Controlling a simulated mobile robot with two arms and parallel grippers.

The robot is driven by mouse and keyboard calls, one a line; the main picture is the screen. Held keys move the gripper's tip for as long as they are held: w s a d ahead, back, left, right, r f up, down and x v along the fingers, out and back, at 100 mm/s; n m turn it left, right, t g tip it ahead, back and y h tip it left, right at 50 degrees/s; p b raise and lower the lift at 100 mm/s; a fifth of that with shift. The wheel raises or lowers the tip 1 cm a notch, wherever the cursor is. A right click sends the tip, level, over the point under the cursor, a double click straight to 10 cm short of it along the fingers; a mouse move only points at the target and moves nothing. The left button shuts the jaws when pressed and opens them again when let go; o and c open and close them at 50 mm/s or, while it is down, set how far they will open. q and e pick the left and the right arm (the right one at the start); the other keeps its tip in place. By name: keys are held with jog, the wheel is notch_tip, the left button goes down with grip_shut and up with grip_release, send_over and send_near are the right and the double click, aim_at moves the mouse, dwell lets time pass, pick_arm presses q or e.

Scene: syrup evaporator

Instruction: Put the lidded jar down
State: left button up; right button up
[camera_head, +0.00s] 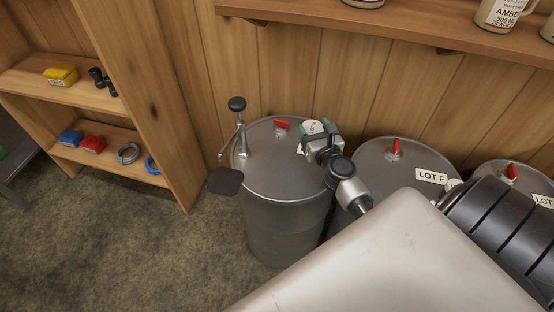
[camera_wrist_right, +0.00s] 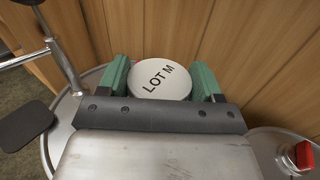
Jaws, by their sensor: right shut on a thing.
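The lidded jar shows its round white lid (camera_wrist_right: 160,80), marked LOT M, in the right wrist view. In the head view it is a small pale lid (camera_head: 313,126) over the right part of a grey drum's top. My right gripper (camera_head: 314,130) is shut on the jar, with a green finger pad on each side of it in the wrist view (camera_wrist_right: 160,82). The jar's body is mostly hidden under its lid and behind the gripper. I cannot tell whether its base touches the drum top. My left gripper is not in view.
The drum (camera_head: 262,176) carries a red valve (camera_head: 282,123) and an upright metal rod with a black knob (camera_head: 237,104). A dark flat paddle (camera_head: 226,181) juts at its left edge. Drums with red valves (camera_head: 396,148) stand to the right. A wooden wall and shelf (camera_head: 400,24) are behind.

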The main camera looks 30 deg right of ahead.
jog(key=w+a+f+b, duration=0.1)
jog(key=a+f+b, duration=0.1)
jog(key=a+f, duration=0.1)
jog(key=w+a+f+b, duration=0.1)
jog(key=a+f+b, duration=0.2)
jog(key=f, duration=0.1)
jog(key=w+a+f+b, duration=0.1)
jog(key=a+f+b, duration=0.2)
jog(key=shift+w+a+f, duration=0.15)
jog(key=shift+w+a, duration=0.15)
jog(key=shift+a, duration=0.1)
jog(key=o, duration=1)
jog(key=shift+o, duration=0.2)
